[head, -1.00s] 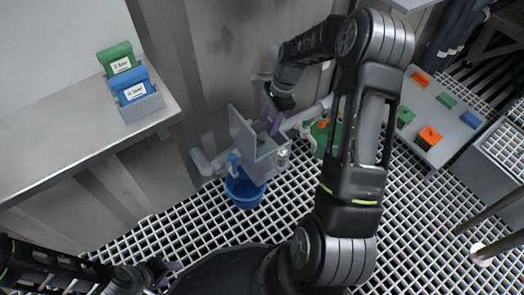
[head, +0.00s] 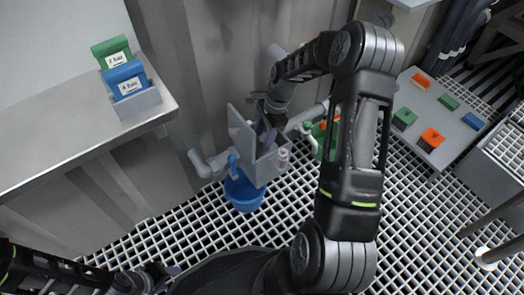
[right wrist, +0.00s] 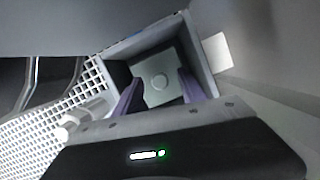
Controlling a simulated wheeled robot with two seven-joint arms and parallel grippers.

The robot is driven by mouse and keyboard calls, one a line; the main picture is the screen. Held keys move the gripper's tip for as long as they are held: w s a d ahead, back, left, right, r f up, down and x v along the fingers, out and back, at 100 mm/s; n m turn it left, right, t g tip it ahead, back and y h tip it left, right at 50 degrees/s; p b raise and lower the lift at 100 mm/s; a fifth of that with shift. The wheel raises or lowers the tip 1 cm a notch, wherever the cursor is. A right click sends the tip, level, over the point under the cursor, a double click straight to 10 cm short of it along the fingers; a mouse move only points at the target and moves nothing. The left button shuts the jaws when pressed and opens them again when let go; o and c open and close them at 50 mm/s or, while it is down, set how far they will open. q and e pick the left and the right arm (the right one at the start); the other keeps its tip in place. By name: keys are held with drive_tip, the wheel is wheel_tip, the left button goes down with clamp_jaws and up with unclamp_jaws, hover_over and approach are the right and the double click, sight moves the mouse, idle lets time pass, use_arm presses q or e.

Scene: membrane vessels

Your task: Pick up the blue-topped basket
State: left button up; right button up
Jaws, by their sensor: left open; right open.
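A flat blue piece (head: 472,120) lies on the grey board at the right in the head view; I cannot tell whether it is the top of a basket. My right gripper (head: 264,134) reaches into the open grey box (head: 266,170), far from that piece. In the right wrist view its two purple fingers (right wrist: 160,78) are apart inside the box. My left gripper (head: 170,272) is at the lower left, open and apart from these things.
The box has a raised lid (head: 240,130) and grey pipes beside it. A blue bucket (head: 244,192) stands below on the white grating. Orange and green pieces share the grey board (head: 412,96). Blue and green cards (head: 126,82) stand in a holder on the left counter.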

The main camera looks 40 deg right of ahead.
drive_tip(key=shift+r, duration=0.1)
drive_tip(key=shift+c, duration=0.6)
clamp_jaws()
idle(1.1)
